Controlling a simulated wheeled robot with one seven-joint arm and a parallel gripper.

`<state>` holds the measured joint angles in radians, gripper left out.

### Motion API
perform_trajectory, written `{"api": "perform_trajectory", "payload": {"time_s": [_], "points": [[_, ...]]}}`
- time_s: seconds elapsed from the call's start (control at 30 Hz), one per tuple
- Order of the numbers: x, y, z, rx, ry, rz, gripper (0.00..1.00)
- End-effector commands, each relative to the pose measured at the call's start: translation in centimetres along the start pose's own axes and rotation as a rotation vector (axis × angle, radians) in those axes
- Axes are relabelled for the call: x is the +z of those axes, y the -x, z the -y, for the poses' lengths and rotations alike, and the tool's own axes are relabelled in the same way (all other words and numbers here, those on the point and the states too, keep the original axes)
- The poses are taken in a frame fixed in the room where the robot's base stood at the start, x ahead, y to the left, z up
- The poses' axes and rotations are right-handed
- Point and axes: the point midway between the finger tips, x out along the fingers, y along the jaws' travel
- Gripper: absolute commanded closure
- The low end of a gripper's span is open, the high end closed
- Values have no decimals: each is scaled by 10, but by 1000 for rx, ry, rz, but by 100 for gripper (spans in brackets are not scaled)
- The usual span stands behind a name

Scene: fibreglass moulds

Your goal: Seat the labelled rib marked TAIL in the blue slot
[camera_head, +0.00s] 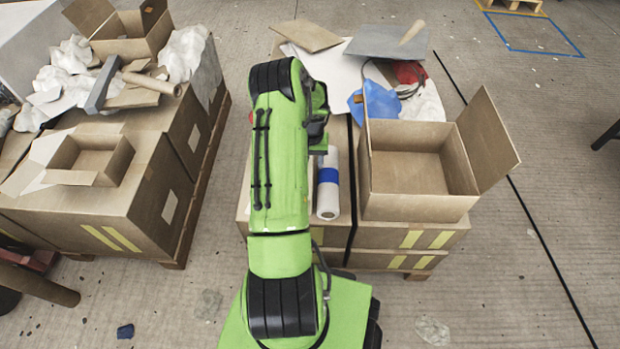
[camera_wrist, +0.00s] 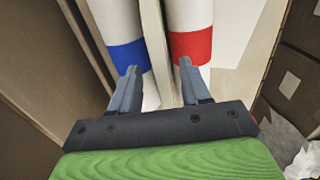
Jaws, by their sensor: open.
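In the wrist view my gripper (camera_wrist: 158,68) is open, with its two grey fingers apart. A thin pale upright board (camera_wrist: 153,35) runs between the fingertips; I cannot tell whether they touch it, and no label shows on it. A white roll with a blue band (camera_wrist: 126,54) is on its left, and a white roll with a red band (camera_wrist: 191,45) is on its right. In the head view the blue-banded roll (camera_head: 328,195) shows beside my green arm, which hides the gripper and much of the work area. I cannot make out the TAIL marking or the blue slot.
An open cardboard box (camera_head: 415,205) stands right of my arm on the stacked cartons. A blue crumpled thing (camera_head: 376,103) and a grey panel (camera_head: 388,42) lie behind it. Another carton stack (camera_head: 120,205) with scraps is on the left.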

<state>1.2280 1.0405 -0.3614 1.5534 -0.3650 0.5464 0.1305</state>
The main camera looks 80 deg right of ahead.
Motion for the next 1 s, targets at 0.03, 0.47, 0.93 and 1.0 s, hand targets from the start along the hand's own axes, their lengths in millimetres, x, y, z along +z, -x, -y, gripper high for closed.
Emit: {"api": "perform_trajectory", "payload": {"time_s": [0.03,0.47,0.93,1.0], "points": [[1,-9,1,0,1,2,53],[2,-47,2,0,1,0,55],[2,-46,2,0,1,-1,100],[2,-46,2,0,1,-1,100]]}}
